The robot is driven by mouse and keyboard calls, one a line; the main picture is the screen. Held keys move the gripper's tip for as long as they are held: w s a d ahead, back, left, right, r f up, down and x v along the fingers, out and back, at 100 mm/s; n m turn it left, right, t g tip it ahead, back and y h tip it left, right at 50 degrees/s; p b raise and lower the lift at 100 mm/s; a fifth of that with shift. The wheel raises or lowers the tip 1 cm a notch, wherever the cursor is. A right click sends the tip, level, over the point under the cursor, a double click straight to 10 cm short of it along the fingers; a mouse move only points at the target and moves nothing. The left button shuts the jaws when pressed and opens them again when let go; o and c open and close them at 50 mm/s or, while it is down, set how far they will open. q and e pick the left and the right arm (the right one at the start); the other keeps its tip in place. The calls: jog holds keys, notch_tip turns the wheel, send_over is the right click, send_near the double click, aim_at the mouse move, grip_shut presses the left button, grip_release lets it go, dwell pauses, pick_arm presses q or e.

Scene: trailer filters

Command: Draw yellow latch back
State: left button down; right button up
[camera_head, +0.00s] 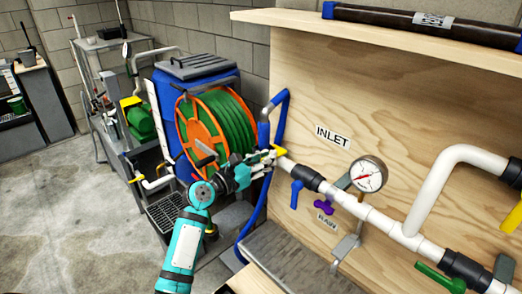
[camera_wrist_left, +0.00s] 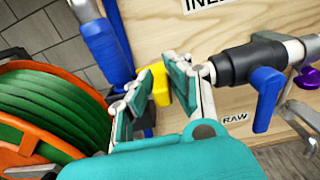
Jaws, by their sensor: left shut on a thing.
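The yellow latch (camera_head: 279,151) sits at the left end of the white inlet pipe, beside the blue hose (camera_head: 282,105). In the left wrist view the yellow latch (camera_wrist_left: 160,86) shows between the finger pads, partly hidden by them. My left gripper (camera_head: 262,164) reaches in from the lower left and is shut on the latch. Its two teal and white fingers (camera_wrist_left: 158,95) show on either side of the yellow part. The coupling behind the fingers is mostly hidden. My right gripper is not in view.
A blue valve handle (camera_wrist_left: 265,98) hangs from the pipe just right of the fingers. A pressure gauge (camera_head: 368,174) and purple handle (camera_head: 323,207) are farther right. An orange hose reel (camera_head: 216,130) stands close on the left. A plywood panel (camera_head: 300,90) is behind.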

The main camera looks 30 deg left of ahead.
pick_arm(q)
jog(key=shift+d, duration=0.3)
jog(key=shift+f, duration=0.1)
jog(key=c, duration=1.3)
grip_release()
jog(key=shift+s+d, duration=0.15)
jog(key=shift+s+a, duration=0.15)
jog(key=shift+a, duration=0.1)
jog(key=v, duration=1.1)
jog(key=shift+s, duration=0.3)
